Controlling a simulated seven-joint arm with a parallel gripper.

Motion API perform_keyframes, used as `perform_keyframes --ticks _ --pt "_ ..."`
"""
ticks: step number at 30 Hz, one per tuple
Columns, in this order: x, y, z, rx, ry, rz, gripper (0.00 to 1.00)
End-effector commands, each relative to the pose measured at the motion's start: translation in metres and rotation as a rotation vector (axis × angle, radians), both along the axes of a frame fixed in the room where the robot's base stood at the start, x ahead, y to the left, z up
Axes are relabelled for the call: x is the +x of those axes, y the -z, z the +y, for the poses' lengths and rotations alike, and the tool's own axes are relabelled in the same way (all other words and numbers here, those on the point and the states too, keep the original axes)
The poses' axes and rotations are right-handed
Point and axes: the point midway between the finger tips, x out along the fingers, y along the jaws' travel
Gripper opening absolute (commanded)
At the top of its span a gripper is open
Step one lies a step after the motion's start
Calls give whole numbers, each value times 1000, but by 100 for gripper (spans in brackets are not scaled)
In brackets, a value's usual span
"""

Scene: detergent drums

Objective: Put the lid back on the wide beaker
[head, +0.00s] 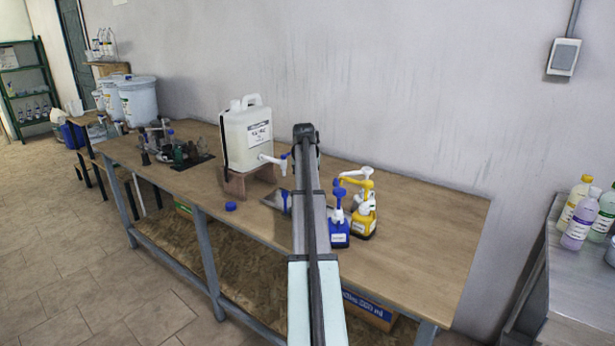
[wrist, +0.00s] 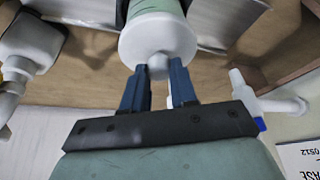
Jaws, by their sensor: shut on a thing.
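In the wrist view my gripper (wrist: 160,72) has its two blue fingers closed on the knob of a white round lid (wrist: 135,42). A pale green cylindrical body with a white edge, which looks like the wide beaker (wrist: 156,5), shows directly beyond the lid at the top of the picture. The lid lines up with it, but I cannot tell whether the lid rests on it or is held just above. In the head view my arm hides the lid and the beaker.
A metal tray (head: 272,201) lies on the wooden bench (head: 430,215). A white canister (head: 247,138) with a spigot stands left of my arm, near a blue cap (head: 231,206). Blue (head: 338,228) and yellow (head: 363,215) pump bottles stand close on the right. The bench's right end is clear.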

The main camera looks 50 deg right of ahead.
Motion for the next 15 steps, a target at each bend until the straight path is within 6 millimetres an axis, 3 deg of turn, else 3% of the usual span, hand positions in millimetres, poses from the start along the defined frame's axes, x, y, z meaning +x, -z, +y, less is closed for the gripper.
perform_keyframes --ticks 13,14,15 --pt "0 0 0 0 0 0 0" --pt "0 0 0 0 0 0 29" --pt "0 0 0 0 0 0 33"
